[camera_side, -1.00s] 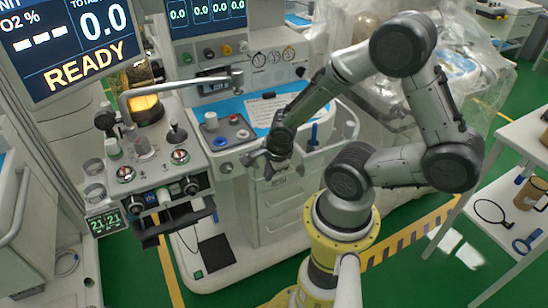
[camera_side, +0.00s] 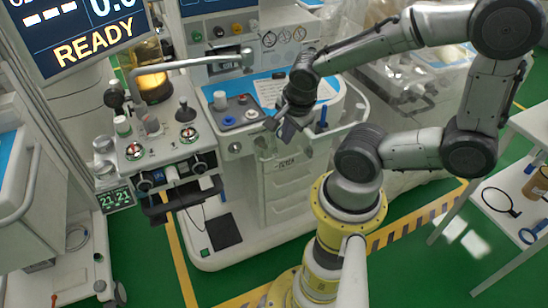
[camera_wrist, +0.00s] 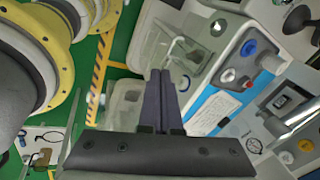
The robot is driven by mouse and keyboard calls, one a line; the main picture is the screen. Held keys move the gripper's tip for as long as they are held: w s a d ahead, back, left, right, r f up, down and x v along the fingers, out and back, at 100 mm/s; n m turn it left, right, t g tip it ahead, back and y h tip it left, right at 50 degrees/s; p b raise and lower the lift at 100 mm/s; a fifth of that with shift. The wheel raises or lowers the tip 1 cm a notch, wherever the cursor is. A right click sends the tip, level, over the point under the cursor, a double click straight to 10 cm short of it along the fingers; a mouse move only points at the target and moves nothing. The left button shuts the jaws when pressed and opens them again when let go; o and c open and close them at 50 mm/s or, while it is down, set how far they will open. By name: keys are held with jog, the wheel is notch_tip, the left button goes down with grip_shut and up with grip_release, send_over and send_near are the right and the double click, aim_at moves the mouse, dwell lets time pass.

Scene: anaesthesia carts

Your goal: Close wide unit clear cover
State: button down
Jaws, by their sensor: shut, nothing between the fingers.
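My gripper (camera_side: 274,126) is at the front edge of the cart's worktop in the side view, just right of the small dark control block. In the wrist view its two dark fingers (camera_wrist: 160,76) lie together with nothing between them. A clear panel (camera_wrist: 186,52) shows just beyond and right of the fingertips, and a clear bin-like part (camera_wrist: 124,100) is left of them. I cannot tell for certain which is the wide unit's clear cover, or whether the fingers touch either. The side view shows this area too small to judge the cover's angle.
The control block (camera_side: 232,110) with coloured knobs and a white sheet on a blue mat lie on the worktop. A blue-handled item (camera_side: 323,114) stands to the right. The vaporizer unit (camera_side: 165,140) is at left, and a white table (camera_side: 520,160) is at right.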

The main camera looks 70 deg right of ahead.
jog(key=w+a+f+m+g+h, duration=0.2)
jog(key=a+f+m+g+h, duration=0.15)
jog(key=m, duration=0.65)
jog(key=w+a+f+m+g+h, duration=0.25)
jog(key=m+h, duration=0.25)
jog(key=m, duration=0.4)
jog(key=n+t+h, duration=0.4)
jog(key=n+h, duration=0.1)
jog(key=n, duration=0.3)
send_near(266, 146)
jog(key=shift+s+d+f, duration=0.75)
jog(key=shift+s+d, duration=0.05)
jog(key=shift+d, duration=0.1)
jog(key=shift+s+d+f, duration=0.75)
jog(key=shift+s+d, duration=0.05)
jog(key=shift+d, duration=0.15)
